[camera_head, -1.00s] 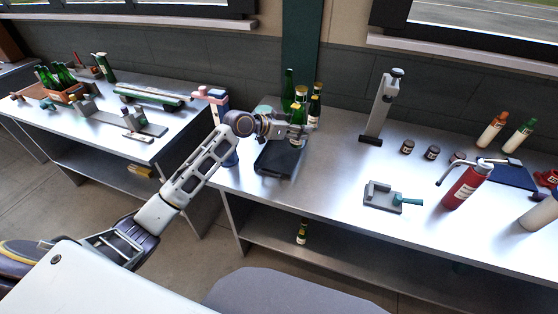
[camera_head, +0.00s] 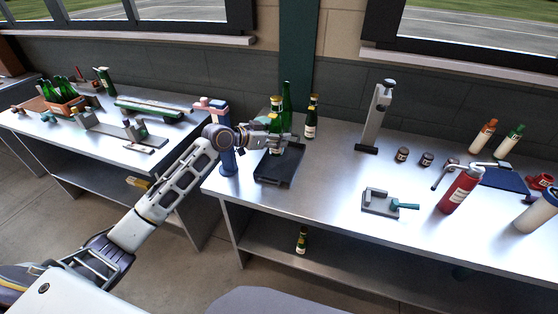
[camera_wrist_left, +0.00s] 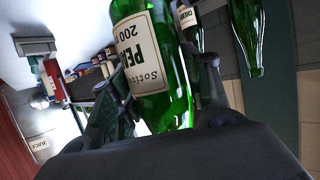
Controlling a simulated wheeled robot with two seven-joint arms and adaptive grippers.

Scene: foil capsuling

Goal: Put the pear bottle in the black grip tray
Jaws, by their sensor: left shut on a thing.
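My left gripper (camera_head: 284,139) is shut around a green glass bottle (camera_head: 274,121) with a gold top, upright over the back of the black grip tray (camera_head: 273,181). I cannot tell whether its base touches the tray. In the left wrist view the held bottle (camera_wrist_left: 153,60) fills the middle between the fingers, with a cream label partly reading "PE" and "200", matching the pear bottle. The tray is a flat black rectangle near the counter's front edge. My right gripper is not in view.
A grey lever stand (camera_head: 375,118) is to the right. Counter between tray and clamp fixture (camera_head: 381,203) is clear.

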